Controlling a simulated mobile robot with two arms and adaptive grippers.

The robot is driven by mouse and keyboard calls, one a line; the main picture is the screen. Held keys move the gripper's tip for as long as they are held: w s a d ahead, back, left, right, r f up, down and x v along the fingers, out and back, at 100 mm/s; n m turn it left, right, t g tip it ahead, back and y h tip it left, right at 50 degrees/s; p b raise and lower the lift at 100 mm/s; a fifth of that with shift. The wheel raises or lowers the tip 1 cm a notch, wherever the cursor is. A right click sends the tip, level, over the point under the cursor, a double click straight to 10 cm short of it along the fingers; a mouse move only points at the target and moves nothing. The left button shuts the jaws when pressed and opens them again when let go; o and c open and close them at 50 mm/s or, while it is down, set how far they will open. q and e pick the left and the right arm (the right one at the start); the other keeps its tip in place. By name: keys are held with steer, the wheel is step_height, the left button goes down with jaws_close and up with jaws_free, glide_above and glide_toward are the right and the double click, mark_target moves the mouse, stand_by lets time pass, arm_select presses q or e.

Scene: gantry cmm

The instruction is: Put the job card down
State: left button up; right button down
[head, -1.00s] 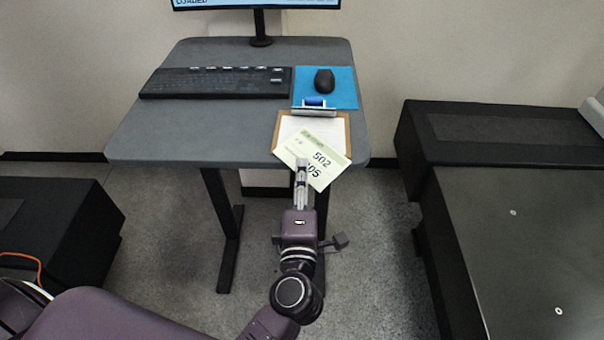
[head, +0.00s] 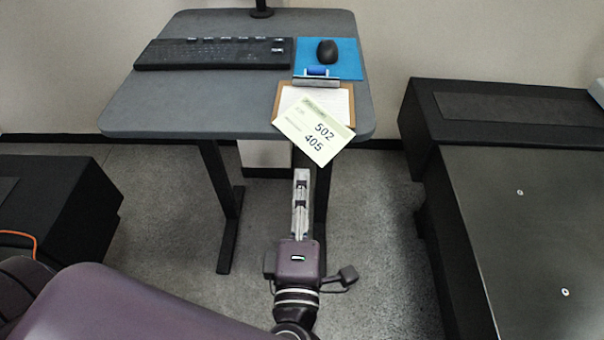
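The job card (head: 314,130), pale with a green band and the numbers 502 and 405, lies tilted across the lower part of a clipboard (head: 283,98). Its lower corner sticks out past the front edge of the grey desk (head: 190,112). My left gripper (head: 302,175) is in front of the desk edge, just below the card in the picture and apart from it. It holds nothing that I can see. Its fingers show almost edge-on, so their gap is hidden. My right gripper is out of view.
A black keyboard (head: 212,54) and a mouse (head: 327,51) on a blue mat (head: 349,65) are at the back of the desk. A dark machine bed (head: 530,240) stands at right, a black box (head: 60,210) at left. The desk's left front is clear.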

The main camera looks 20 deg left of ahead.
arm_select(q)
steer(key=shift+s+d, duration=0.1)
steer(key=shift+s, duration=0.3)
